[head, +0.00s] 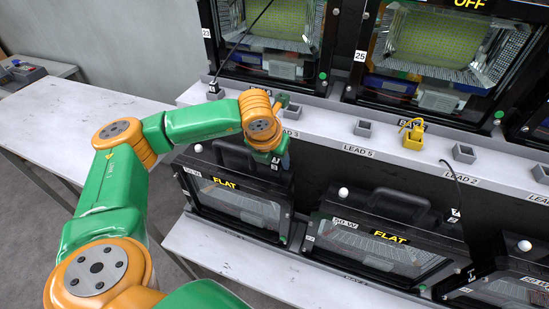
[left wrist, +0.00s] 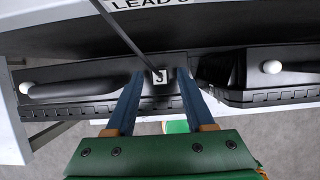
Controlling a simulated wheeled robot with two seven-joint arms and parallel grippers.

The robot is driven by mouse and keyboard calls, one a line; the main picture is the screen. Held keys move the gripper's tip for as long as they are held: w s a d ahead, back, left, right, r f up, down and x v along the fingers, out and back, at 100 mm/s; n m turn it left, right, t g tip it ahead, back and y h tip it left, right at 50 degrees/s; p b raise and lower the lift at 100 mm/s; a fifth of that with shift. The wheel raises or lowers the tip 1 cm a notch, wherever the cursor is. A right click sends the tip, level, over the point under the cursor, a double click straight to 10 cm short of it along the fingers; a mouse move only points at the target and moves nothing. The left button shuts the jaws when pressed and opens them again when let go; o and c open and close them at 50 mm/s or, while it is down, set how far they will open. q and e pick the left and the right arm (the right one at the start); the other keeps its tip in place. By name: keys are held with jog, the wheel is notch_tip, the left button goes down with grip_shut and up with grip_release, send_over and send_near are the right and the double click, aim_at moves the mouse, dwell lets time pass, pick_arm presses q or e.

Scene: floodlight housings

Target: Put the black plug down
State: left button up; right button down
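My left gripper (head: 277,160) is over the gap in front of the ledge, beside the LEAD 3 label. In the left wrist view, its two blue fingers (left wrist: 160,78) are on either side of a black plug (left wrist: 158,76) with a white tag. A thin dark cable runs up from the plug. In the head view the plug is mostly hidden by the gripper. Another black plug (head: 455,213) hangs on a cable at the right. My right gripper is not in view.
The white ledge (head: 330,137) carries grey holders, including one by LEAD 5 (head: 363,128) and one by LEAD 2 (head: 464,153). A yellow plug (head: 413,139) stands on it. Floodlight housings marked FLAT (head: 385,240) are below. The white table (head: 70,125) at left is largely clear.

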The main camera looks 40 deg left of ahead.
aim_at(277, 160)
pick_arm(q)
notch_tip(277, 160, up, 2)
jog(key=shift+r+p, duration=0.1)
jog(key=shift+p, duration=0.9)
jog(key=shift+b+v, duration=0.8)
jog(key=shift+v, duration=0.25)
jog(key=b+v, duration=0.1)
jog(key=v, duration=0.8)
jog(key=shift+s, duration=0.25)
jog(key=shift+d, duration=0.1)
